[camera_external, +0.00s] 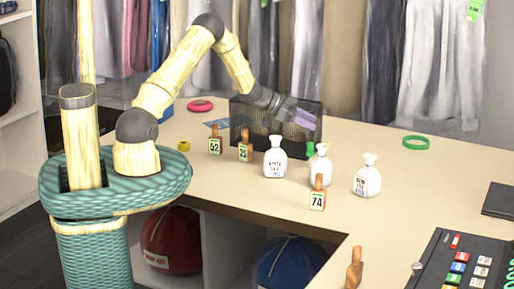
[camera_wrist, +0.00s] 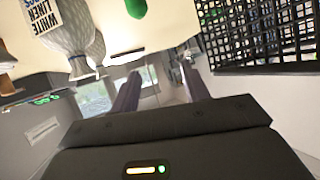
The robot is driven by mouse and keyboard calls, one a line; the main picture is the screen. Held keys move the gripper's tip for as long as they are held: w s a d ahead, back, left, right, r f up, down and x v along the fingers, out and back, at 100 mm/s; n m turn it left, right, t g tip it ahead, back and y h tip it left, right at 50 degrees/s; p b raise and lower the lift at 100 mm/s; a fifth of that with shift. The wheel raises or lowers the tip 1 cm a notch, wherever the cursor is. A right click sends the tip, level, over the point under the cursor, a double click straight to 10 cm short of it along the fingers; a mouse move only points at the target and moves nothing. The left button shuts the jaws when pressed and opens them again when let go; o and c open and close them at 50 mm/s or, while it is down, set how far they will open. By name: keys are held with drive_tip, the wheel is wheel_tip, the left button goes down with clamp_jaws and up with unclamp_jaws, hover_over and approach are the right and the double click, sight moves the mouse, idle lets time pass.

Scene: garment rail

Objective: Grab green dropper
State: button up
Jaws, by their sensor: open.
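A small green object (camera_external: 309,146), which looks like the green dropper, stands on the counter between the mesh basket and the white bags, partly hidden by one bag. It also shows at the top edge of the wrist view (camera_wrist: 137,8), cut off by the frame. My gripper (camera_external: 306,118) is at the right end of the mesh basket, above the green object and apart from it. In the wrist view my gripper (camera_wrist: 160,84) has its two purple fingers spread with nothing between them.
A black mesh basket (camera_external: 242,112) stands close by my gripper, and in the wrist view (camera_wrist: 265,40). White labelled bags (camera_external: 275,160) and numbered wooden-handled tags (camera_external: 317,196) stand in front. A green ring (camera_external: 416,142) lies right. The counter's right middle is mostly clear.

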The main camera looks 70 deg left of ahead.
sight(310, 152)
drive_tip(key=s+f, duration=0.1)
drive_tip(key=f, duration=0.1)
drive_tip(key=s+a+f+h, duration=0.1)
drive_tip(key=f, duration=0.1)
drive_tip(key=s+f+h+p, duration=0.1)
drive_tip(key=f, duration=0.2)
drive_tip(key=shift+a+m, duration=0.35)
drive_tip(key=shift+m, duration=0.05)
drive_tip(key=shift+w, duration=0.1)
drive_tip(key=shift+p+x, duration=1.1)
drive_tip(key=shift+x, duration=1.35)
drive_tip(key=shift+d, duration=0.1)
drive_tip(key=shift+c, duration=0.3)
clamp_jaws()
